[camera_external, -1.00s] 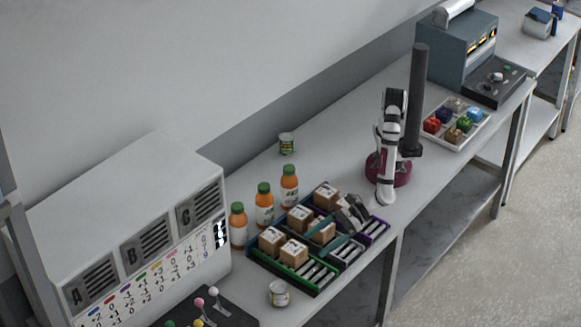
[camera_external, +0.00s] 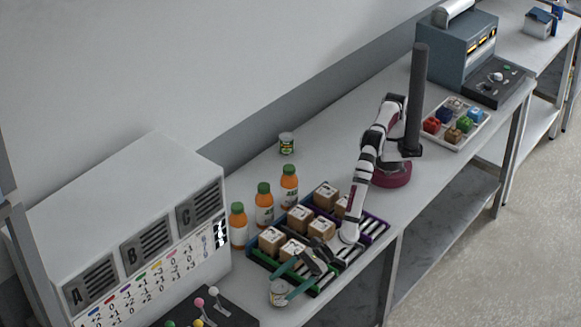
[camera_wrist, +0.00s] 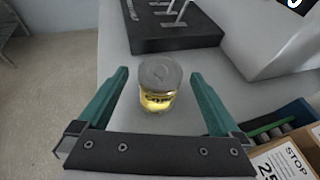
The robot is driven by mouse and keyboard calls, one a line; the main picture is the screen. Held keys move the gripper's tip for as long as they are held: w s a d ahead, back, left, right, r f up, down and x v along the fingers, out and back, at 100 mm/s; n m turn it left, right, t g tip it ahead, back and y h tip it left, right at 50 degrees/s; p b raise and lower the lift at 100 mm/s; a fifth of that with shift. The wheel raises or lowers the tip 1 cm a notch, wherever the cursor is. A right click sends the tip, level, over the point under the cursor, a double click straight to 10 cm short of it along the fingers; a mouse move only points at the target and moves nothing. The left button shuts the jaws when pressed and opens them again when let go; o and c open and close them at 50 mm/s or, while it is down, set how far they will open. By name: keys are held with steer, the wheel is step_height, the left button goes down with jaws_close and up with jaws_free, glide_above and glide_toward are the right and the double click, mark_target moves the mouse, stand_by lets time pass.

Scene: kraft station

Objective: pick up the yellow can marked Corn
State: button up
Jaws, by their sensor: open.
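The yellow can (camera_wrist: 158,84) with a grey metal lid stands upright on the bench in the wrist view. It also shows near the front edge in the external view (camera_external: 279,293), where its label looks pale. My gripper (camera_wrist: 160,78) is open, with one teal finger on each side of the can and a gap on both sides. In the external view my gripper (camera_external: 282,284) reaches down to the can. The label's lettering is too blurred to read fully. A second can (camera_external: 286,143), with a green label, stands toward the back near the wall.
A tray of boxes (camera_external: 249,254) lies beside my gripper, with orange bottles (camera_external: 264,206) behind it. A dark lever panel (camera_wrist: 178,38) stands just beyond the can, next to a large grey machine (camera_external: 130,220). The bench edge is close.

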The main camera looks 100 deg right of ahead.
steer(key=c, duration=1.4)
steer(key=shift+c, duration=0.7)
steer(key=shift+r, duration=0.15)
